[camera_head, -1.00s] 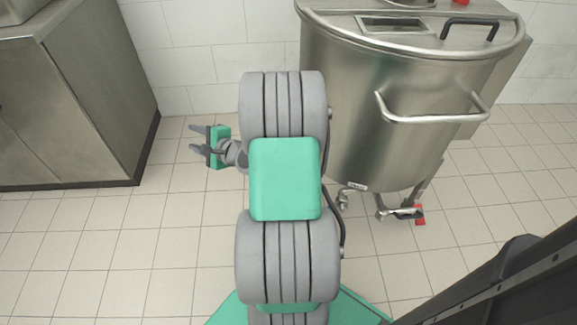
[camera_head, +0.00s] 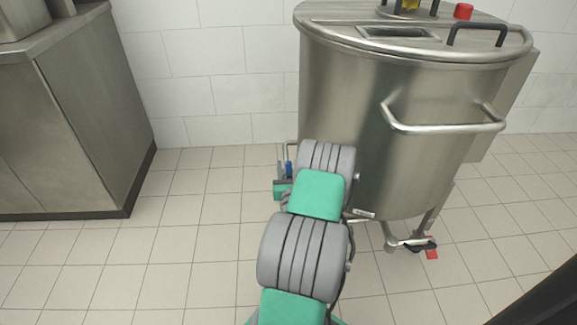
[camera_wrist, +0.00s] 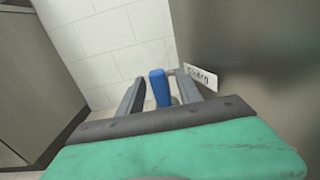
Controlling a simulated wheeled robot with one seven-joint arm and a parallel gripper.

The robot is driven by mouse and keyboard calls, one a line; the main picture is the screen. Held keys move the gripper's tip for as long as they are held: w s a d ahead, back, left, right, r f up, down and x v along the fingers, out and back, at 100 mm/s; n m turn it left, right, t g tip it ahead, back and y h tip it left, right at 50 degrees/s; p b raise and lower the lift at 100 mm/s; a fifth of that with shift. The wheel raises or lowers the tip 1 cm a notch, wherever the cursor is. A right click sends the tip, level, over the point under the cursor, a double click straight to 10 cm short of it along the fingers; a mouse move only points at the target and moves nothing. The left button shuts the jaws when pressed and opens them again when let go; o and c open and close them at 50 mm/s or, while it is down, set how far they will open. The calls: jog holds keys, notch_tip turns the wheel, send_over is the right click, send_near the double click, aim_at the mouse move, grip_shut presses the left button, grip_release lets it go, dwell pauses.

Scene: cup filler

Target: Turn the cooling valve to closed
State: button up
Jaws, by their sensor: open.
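A blue valve handle (camera_wrist: 159,88) shows in the wrist view, beside the steel tank (camera_wrist: 250,60). It stands between the two open fingers of my gripper (camera_wrist: 158,80), and I cannot tell whether they touch it. The fingers look apart from it on both sides. In the head view the blue handle (camera_head: 289,167) is a small patch at the tank's lower left, next to my gripper (camera_head: 284,164). My arm hides the valve's body there. A small white label (camera_wrist: 202,77) on the tank is next to the right finger; its text is too blurred to read.
The tank (camera_head: 350,110) has a bar handle (camera_head: 440,127) on its front. A red-handled fitting (camera_head: 431,254) sits low at its right. A steel cabinet (camera_head: 80,130) stands at the left. The tiled floor (camera_head: 190,240) between is clear.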

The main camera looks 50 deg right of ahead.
jog(key=shift+d, duration=0.1)
jog(key=shift+w, duration=0.1)
grip_shut()
dwell(0.3)
dwell(1.0)
